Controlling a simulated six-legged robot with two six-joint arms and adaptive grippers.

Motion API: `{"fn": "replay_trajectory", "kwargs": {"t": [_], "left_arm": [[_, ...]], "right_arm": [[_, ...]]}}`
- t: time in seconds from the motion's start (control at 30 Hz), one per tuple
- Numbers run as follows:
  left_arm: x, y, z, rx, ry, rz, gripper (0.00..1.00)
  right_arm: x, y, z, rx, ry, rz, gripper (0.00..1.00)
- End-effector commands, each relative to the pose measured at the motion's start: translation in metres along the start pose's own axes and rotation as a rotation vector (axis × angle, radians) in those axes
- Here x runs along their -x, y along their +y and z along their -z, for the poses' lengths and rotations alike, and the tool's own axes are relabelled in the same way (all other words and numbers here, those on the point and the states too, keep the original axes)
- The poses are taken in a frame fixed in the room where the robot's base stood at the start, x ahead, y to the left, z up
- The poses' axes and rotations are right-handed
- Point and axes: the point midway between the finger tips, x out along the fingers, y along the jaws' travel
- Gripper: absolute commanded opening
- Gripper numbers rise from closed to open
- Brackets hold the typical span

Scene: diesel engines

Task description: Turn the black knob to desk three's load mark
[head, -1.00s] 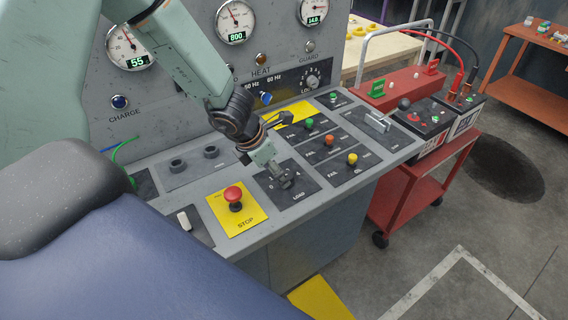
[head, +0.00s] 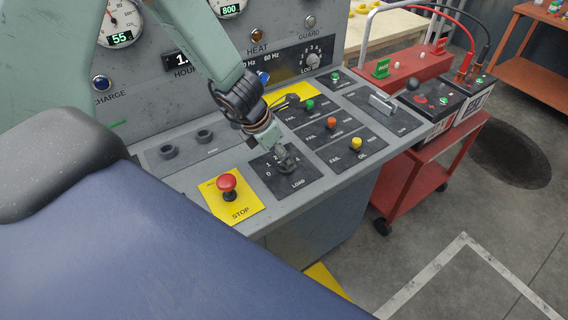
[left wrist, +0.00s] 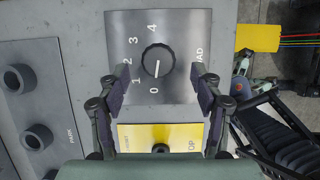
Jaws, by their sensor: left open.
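The black knob (left wrist: 157,61) sits on the grey LOAD plate (left wrist: 185,92), marked 0 to 4. Its white pointer line is toward the 0. My left gripper (left wrist: 162,88) is open in the left wrist view, with one finger on each side of the knob's lower part; I see no clear contact.
The red STOP button (head: 228,183) stands up on a yellow plate left of the LOAD plate. Coloured push buttons (head: 331,122) are to the right. Two dark sockets (head: 186,143) are at the left. A red cart (head: 422,170) stands beyond the desk's right end.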

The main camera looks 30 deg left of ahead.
Motion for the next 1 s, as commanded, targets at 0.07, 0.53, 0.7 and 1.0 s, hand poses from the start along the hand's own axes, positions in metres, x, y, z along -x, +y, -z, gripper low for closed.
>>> {"fn": "replay_trajectory", "kwargs": {"t": [0.07,0.53,0.7,1.0], "left_arm": [[-0.013,0.001,0.001,-0.003,0.0,-0.002,0.66],[-0.036,0.004,-0.003,-0.001,-0.001,-0.002,0.66],[-0.035,0.004,-0.003,0.0,-0.001,-0.001,0.66],[-0.035,0.004,-0.003,0.001,-0.001,-0.001,0.45]], "right_arm": [[-0.012,0.0,0.0,0.0,0.0,0.0,0.4],[-0.029,0.0,0.0,0.0,0.0,0.0,0.4],[-0.029,0.0,0.0,0.0,0.0,0.0,0.4],[-0.029,0.0,0.0,0.0,0.0,0.0,0.4]]}}
